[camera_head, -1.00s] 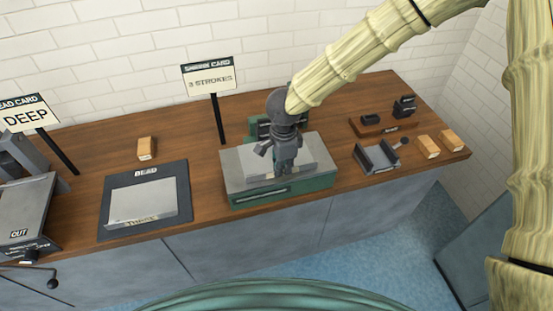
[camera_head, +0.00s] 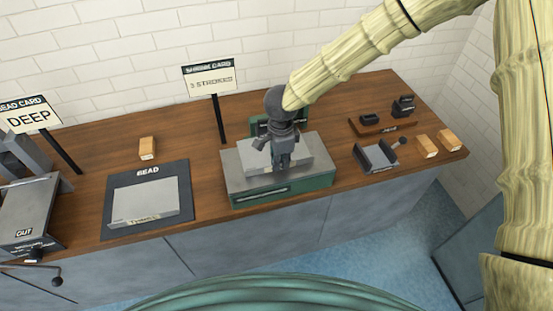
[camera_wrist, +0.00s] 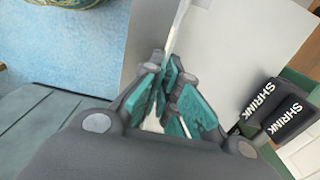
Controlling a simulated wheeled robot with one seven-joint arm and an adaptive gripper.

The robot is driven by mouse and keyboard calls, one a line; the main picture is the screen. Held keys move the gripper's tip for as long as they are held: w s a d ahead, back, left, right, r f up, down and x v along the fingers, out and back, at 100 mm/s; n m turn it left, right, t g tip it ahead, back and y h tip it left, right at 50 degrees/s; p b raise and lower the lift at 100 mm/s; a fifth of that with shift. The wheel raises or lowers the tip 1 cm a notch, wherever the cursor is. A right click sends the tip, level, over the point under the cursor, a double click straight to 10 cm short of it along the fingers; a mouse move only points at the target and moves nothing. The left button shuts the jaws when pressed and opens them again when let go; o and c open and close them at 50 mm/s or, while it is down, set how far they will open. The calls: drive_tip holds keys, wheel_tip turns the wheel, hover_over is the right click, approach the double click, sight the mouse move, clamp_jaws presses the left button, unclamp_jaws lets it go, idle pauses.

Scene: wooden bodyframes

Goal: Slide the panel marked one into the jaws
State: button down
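A light grey panel (camera_head: 297,158) lies on top of the green machine (camera_head: 290,192) at the middle of the bench. Its marking is not readable. My gripper (camera_head: 282,166) reaches down over this panel. In the wrist view my gripper (camera_wrist: 168,82) has its teal-padded fingers close together, pinching a thin pale upright edge of the panel (camera_wrist: 212,62). The jaws at the back of the machine are mostly hidden behind my gripper in the head view. Two dark blocks marked SHRINK (camera_wrist: 270,105) show at the right of the wrist view, beside the panel.
A panel marked THREE (camera_head: 145,200) lies on the BEAD mat (camera_head: 115,228) at left. A 3 STROKES card (camera_head: 209,76) stands behind the machine. A grey machine marked OUT (camera_head: 27,215) is far left. A small vise-like fixture (camera_head: 377,157) and wooden blocks (camera_head: 427,146) are at right.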

drive_tip(key=shift+w+a+p, duration=0.2)
drive_tip(key=shift+w+p, duration=0.3)
drive_tip(key=shift+w, duration=0.15)
drive_tip(key=shift+w+a+p, duration=0.2)
drive_tip(key=shift+w+p, duration=0.25)
drive_tip(key=shift+w, duration=0.15)
drive_tip(key=c, duration=1.6)
unclamp_jaws()
drive_tip(key=shift+o, duration=0.2)
drive_tip(key=o, duration=0.6)
drive_tip(key=shift+c, duration=0.2)
wheel_tip(320, 180, up, 7)
drive_tip(key=p, duration=0.7)
drive_tip(key=s+d+p, duration=0.1)
drive_tip(key=s+d, duration=0.2)
drive_tip(key=s, duration=0.8)
drive_tip(key=shift+s+d, duration=0.25)
drive_tip(key=shift+d, duration=0.1)
